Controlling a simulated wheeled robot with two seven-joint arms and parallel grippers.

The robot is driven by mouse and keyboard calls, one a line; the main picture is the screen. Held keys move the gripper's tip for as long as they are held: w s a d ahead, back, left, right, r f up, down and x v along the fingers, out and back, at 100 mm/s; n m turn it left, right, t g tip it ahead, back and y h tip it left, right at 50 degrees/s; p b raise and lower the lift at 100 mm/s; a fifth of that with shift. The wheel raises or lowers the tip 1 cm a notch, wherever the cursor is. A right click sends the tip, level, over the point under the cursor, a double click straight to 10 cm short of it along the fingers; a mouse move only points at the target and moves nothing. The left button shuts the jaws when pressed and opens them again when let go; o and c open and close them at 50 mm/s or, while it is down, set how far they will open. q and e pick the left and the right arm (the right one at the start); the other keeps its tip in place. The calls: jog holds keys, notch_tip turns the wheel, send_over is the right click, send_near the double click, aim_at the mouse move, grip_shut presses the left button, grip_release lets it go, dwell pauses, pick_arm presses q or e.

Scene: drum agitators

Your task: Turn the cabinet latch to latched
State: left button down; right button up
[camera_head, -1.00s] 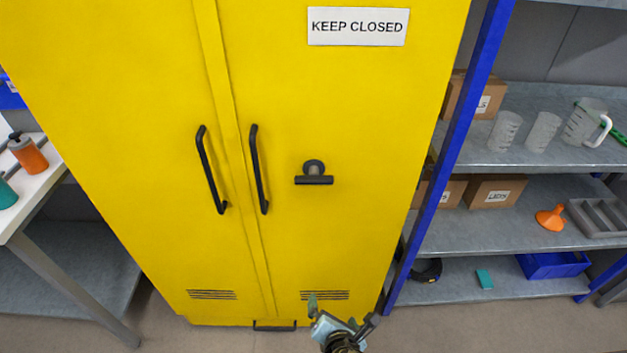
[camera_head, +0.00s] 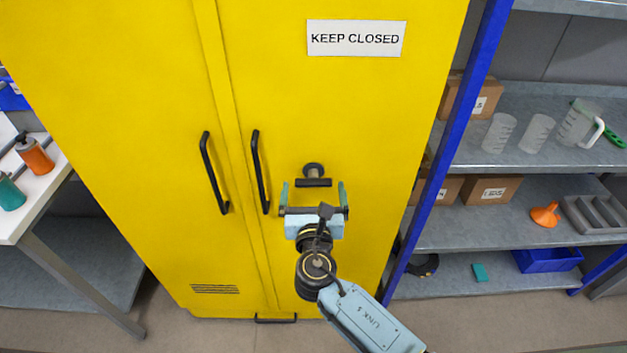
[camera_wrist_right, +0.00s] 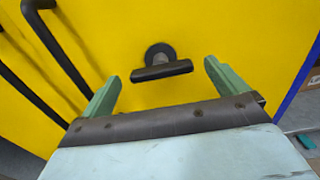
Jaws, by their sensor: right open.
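The yellow cabinet (camera_head: 300,105) stands upright with both doors closed. Its dark latch (camera_head: 314,182) is on the right door, with a round base and a crossbar that lies roughly horizontal in the head view. My right gripper (camera_head: 313,188) is open, its green fingers spread to either side of the latch bar in the head view. In the right wrist view the latch (camera_wrist_right: 161,68) sits ahead, between and beyond the fingertips (camera_wrist_right: 160,70), with clear space around it. I see no contact. My left gripper is not in view.
Two black door handles (camera_head: 213,172) (camera_head: 261,172) stand out left of the latch. A blue shelf post (camera_head: 447,140) rises on the right, beside shelves with boxes (camera_head: 487,190) and clear cups. A white table (camera_head: 40,190) with bottles is at the left.

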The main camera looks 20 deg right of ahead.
aim_at(313, 185)
jog(key=shift+x, duration=1.65)
jog(key=c, duration=1)
